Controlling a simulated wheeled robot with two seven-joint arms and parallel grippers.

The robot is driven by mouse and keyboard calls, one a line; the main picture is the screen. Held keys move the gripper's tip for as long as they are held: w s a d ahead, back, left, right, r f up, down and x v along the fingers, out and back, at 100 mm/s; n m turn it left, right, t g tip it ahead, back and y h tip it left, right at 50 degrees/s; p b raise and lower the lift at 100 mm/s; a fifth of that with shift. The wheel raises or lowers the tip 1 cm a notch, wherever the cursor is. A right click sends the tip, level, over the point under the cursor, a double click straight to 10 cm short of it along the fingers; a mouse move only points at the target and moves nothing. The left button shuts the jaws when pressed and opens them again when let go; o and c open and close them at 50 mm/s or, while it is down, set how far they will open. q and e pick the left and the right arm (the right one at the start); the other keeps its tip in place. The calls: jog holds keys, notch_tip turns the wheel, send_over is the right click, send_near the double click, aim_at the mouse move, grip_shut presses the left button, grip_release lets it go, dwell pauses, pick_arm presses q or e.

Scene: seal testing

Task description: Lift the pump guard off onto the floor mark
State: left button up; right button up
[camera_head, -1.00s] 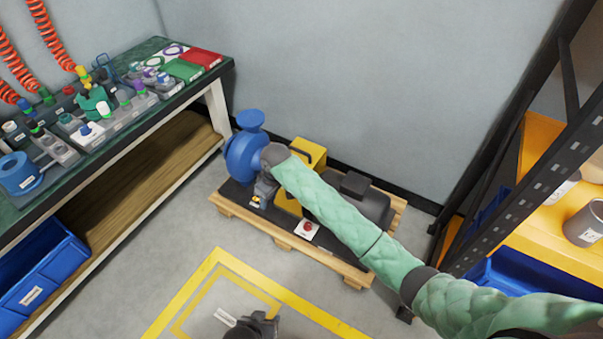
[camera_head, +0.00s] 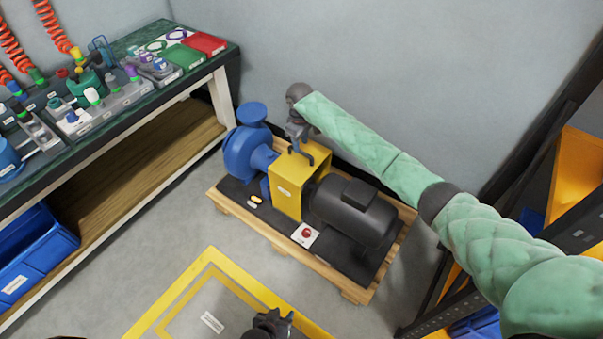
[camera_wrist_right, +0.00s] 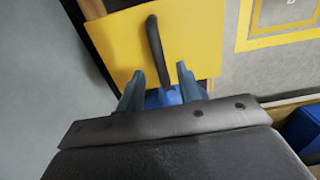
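The yellow pump guard (camera_head: 289,189) sits over the coupling between the blue pump (camera_head: 248,155) and the dark motor (camera_head: 352,210) on the pallet. Its dark handle (camera_wrist_right: 156,50) shows on the yellow top (camera_wrist_right: 118,45) in the right wrist view. My right gripper (camera_head: 302,158) is just above the guard's top. Its two fingers (camera_wrist_right: 160,82) are open, with the handle's near end close to the gap between them. I cannot tell whether they touch it. The yellow floor mark (camera_head: 160,300) lies in front of the pallet. My left gripper (camera_head: 274,322) is low over its right part.
A workbench (camera_head: 170,105) with fittings and trays stands at left, with a blue bin (camera_head: 35,262) below. A rack (camera_head: 520,260) stands at right. The wooden pallet (camera_head: 270,240) carries a red button box (camera_head: 306,234). The floor inside the mark looks clear.

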jog(key=shift+f+b, duration=0.3)
jog(key=shift+f, duration=2.35)
grip_shut()
jog(key=shift+r, duration=0.1)
